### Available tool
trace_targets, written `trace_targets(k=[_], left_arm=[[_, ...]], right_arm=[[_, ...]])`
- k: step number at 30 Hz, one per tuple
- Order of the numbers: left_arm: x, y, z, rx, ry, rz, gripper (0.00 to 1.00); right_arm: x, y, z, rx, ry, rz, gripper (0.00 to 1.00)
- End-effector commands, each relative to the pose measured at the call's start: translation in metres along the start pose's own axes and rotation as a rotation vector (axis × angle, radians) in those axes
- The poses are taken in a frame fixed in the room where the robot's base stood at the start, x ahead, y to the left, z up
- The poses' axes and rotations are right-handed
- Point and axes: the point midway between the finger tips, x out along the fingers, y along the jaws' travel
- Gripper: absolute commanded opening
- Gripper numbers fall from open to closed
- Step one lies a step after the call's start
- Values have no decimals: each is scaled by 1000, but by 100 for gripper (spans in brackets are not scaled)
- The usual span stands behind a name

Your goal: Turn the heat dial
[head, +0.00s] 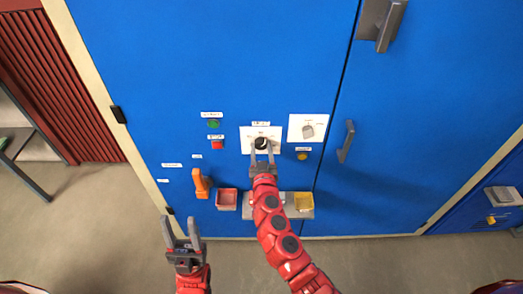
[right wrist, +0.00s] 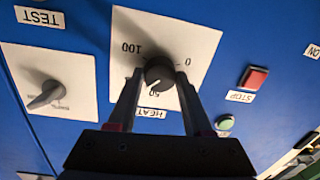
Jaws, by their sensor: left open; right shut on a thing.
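The heat dial (head: 261,143) is a round black knob on a white plate (head: 245,133) on the blue cabinet front. My right gripper (head: 262,149) is shut on the dial, one finger on each side of the knob. A small pale mark shows on the knob near the 50, but I cannot read its setting surely. My left gripper (head: 180,218) is open and empty, low and left of the panel, apart from everything.
A grey selector knob (head: 308,131) is right of the dial. Red (head: 217,145) and green (head: 213,124) buttons are left of it, a yellow button (head: 302,155) lower right.

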Motion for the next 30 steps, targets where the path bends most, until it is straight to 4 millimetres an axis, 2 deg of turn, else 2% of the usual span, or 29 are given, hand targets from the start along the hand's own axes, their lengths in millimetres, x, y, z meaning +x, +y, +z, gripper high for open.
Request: trace_targets(k=[30], left_arm=[[-14, 1, 2, 0, 0, 0, 50]], right_arm=[[0, -3, 0, -967, -62, 9, 0]])
